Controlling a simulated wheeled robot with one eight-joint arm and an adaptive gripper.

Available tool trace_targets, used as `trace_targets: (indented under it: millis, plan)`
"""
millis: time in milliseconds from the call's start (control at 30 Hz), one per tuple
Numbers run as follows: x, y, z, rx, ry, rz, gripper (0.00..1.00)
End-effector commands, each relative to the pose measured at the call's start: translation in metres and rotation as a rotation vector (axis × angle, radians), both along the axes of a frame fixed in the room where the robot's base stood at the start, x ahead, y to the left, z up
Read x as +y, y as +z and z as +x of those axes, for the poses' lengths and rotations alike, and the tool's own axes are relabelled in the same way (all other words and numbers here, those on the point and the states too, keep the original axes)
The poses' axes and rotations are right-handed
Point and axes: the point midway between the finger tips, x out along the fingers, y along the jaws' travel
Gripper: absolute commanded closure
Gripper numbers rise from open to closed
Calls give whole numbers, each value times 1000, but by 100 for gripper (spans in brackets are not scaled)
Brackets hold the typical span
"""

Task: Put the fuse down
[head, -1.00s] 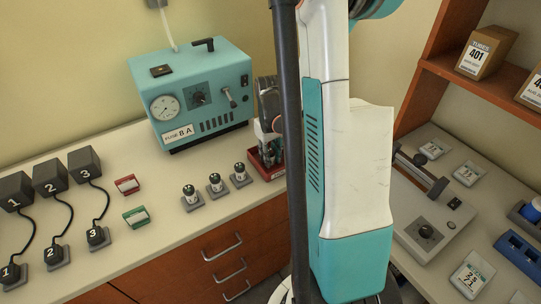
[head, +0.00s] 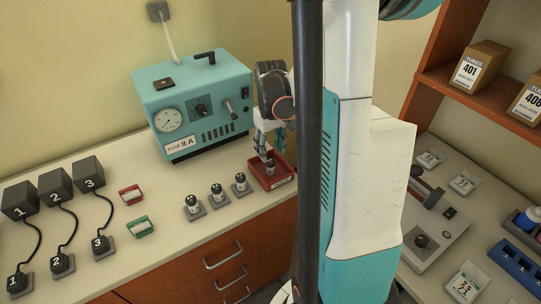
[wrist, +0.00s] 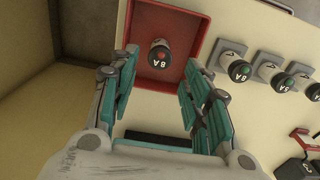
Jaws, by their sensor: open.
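A fuse (wrist: 159,55) marked 8A, with a red dot on its cap, stands in the red tray (wrist: 199,18), apart from the tray's walls. In the head view the fuse (head: 270,166) shows small below my fingers, inside the red tray (head: 286,180). My gripper (head: 265,148) is just above the tray. In the wrist view my gripper (wrist: 160,75) is open, with one finger on either side of the fuse in the picture and a visible gap to each. Nothing is held between the fingers.
Several fuses on grey bases stand left of the tray, one of them here (head: 240,183). A teal machine (head: 195,105) labelled FUSE 8A stands behind them. Black numbered plugs (head: 88,173) are at the far left. A cupboard wall (wrist: 72,30) is close to the tray.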

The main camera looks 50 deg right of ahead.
Motion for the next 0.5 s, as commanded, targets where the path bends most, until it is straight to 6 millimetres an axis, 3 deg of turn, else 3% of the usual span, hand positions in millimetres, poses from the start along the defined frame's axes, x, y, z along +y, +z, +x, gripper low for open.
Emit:
trace_targets:
  millis: [33, 200, 500]
  plan:
    - [0, 12, -1, 0, 0, 0, 56]
    - [0, 33, 0, 0, 0, 0, 56]
    - [0, 40, 0, 0, 0, 0, 56]
